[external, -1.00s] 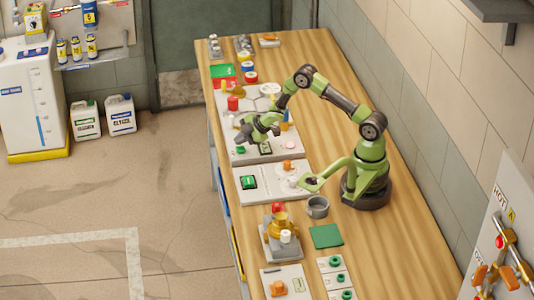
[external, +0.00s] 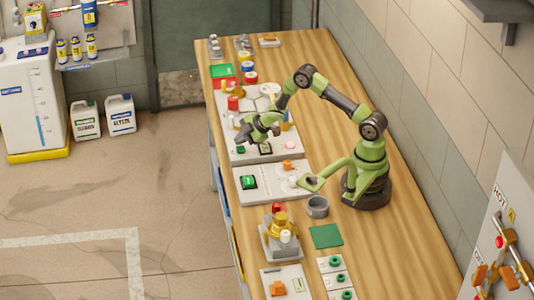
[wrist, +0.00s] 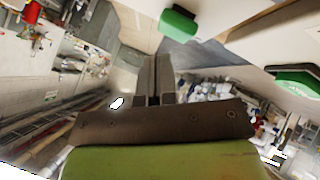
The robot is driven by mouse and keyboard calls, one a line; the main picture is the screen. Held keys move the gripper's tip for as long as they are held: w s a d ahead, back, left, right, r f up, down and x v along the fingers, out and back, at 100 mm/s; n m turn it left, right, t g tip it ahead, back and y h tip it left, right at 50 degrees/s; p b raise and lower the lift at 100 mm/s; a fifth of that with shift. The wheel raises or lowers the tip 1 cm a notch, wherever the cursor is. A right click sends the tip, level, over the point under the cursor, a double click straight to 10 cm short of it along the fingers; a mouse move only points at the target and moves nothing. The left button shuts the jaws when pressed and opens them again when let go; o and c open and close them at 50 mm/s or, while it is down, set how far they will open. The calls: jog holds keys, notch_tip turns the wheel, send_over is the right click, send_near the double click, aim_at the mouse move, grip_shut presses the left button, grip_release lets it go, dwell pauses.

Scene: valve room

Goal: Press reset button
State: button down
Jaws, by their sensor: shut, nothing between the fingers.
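My gripper (external: 243,136) hangs over the far part of the grey-white panel (external: 268,158), its fingers pointing to the left. In the wrist view the gripper (wrist: 154,62) has its two dark fingers together, with nothing between them. A green button (external: 240,150) sits on the panel just below the fingers. A green block in the wrist view (wrist: 178,24) stands just beyond the fingertips and looks apart from them. I cannot read any label that names a reset button.
The wooden bench (external: 300,55) is clear along its wall side. A grey cup (external: 317,207) and a green mat (external: 326,236) lie near my base. A brass valve (external: 280,225) stands closer to the camera. More coloured parts stand at the far end.

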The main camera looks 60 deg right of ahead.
aim_at(241, 149)
dwell(0.6)
jog(key=shift+f, duration=0.4)
jog(key=shift+f, duration=0.5)
dwell(0.5)
jog(key=shift+r, duration=0.95)
jog(key=shift+r, duration=2.5)
